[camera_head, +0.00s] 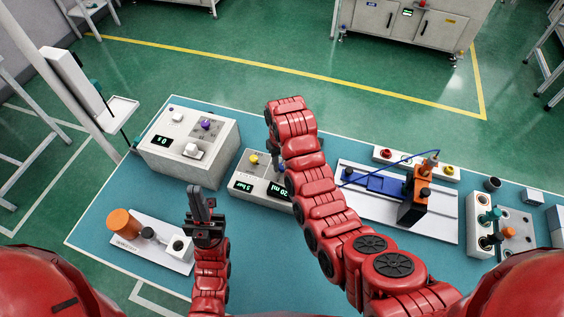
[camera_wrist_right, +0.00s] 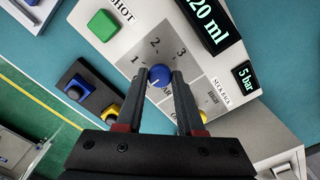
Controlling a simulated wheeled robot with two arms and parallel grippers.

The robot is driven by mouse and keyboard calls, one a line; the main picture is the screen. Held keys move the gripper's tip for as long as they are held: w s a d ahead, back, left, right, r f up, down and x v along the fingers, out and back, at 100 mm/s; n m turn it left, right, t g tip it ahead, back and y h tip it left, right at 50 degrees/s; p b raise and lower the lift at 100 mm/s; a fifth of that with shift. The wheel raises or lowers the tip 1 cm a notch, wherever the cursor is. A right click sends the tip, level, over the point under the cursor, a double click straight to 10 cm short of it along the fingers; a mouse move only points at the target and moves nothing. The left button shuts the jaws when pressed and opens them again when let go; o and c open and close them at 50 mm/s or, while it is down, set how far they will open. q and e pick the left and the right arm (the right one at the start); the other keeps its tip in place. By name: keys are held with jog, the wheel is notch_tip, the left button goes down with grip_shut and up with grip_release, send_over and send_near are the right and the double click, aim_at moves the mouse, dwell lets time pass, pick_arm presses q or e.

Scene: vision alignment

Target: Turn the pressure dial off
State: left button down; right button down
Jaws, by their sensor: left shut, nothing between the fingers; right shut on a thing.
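The dispenser box (camera_head: 262,200) stands mid-table, with lit displays reading 5 bar and 20 ml. In the right wrist view, the pressure dial (camera_wrist_right: 159,75) is a round blue knob beside the marks 1, 2 and 3. My right gripper (camera_wrist_right: 163,80) is shut on this knob, with a fingertip on each side. I cannot tell which mark the dial points to. In the head view my right arm hides the dial. A yellow knob (camera_head: 253,159) is on the same box. My left gripper (camera_head: 201,190) is shut and empty, in front of the box and apart from it.
A green button (camera_wrist_right: 102,25) is on the box's panel. A white box with a purple knob (camera_head: 206,124) stands at the left. A stand with an orange cylinder (camera_head: 122,223) is front left. A blue slide rig (camera_head: 385,184) lies to the right.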

jog(key=c, duration=0.5)
grip_release()
jog(key=shift+r, duration=0.15)
jog(key=shift+r+p, duration=5.8)
jog(key=shift+r, duration=2.75)
